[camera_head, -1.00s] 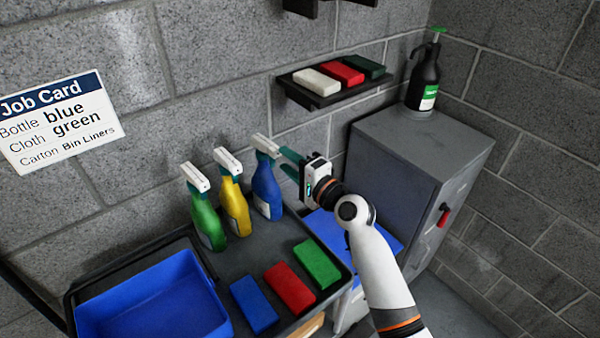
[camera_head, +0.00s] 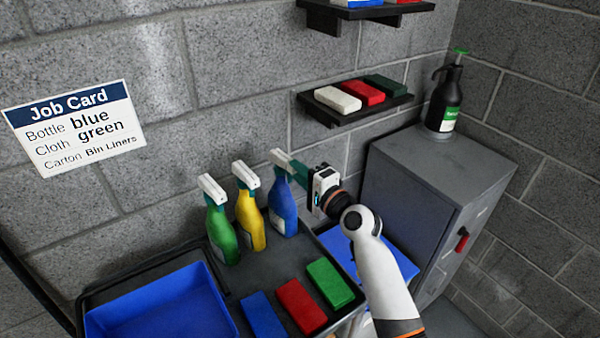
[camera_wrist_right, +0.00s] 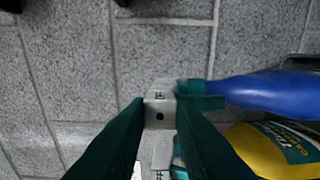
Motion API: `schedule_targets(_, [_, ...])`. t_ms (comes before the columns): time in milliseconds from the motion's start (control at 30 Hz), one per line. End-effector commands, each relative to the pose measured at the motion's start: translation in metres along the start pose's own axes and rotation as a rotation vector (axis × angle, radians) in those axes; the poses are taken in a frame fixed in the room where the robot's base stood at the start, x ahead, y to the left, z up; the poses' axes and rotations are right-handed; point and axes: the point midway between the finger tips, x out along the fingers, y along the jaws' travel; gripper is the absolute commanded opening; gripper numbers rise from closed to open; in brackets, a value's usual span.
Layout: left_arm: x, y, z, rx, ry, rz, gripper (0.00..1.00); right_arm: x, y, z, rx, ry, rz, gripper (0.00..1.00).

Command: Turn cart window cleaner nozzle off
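A blue spray bottle (camera_head: 283,208) with a white spray head (camera_head: 279,163) stands upright at the right end of a row on the cart. I cannot read its label in the head view. My right gripper (camera_head: 296,168) reaches in from the right at spray-head height. In the right wrist view, its teal fingers (camera_wrist_right: 160,112) sit on either side of the blue bottle's nozzle (camera_wrist_right: 159,112) and appear to touch it. Small dark letters show on the nozzle, too small to read surely. The blue bottle's body (camera_wrist_right: 270,92) extends to the right there. My left gripper is out of view.
A yellow bottle (camera_head: 250,222) and a green bottle (camera_head: 221,235) stand close to the left. Blue, red and green cloths (camera_head: 329,284) and a blue tub (camera_head: 165,310) are on the cart. A grey cabinet (camera_head: 440,170) and a wall shelf (camera_head: 352,113) are near my right arm.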

Motion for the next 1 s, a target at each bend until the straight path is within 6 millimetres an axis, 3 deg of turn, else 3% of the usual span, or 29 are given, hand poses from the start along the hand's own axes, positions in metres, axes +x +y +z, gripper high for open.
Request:
schedule_targets(267, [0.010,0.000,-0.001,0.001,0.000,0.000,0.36,0.000,-0.002,0.000,-0.116,0.000,0.000,0.13])
schedule_targets(1000, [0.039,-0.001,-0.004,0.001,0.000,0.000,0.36,0.000,-0.003,0.001,-0.649,0.000,-0.002,0.13])
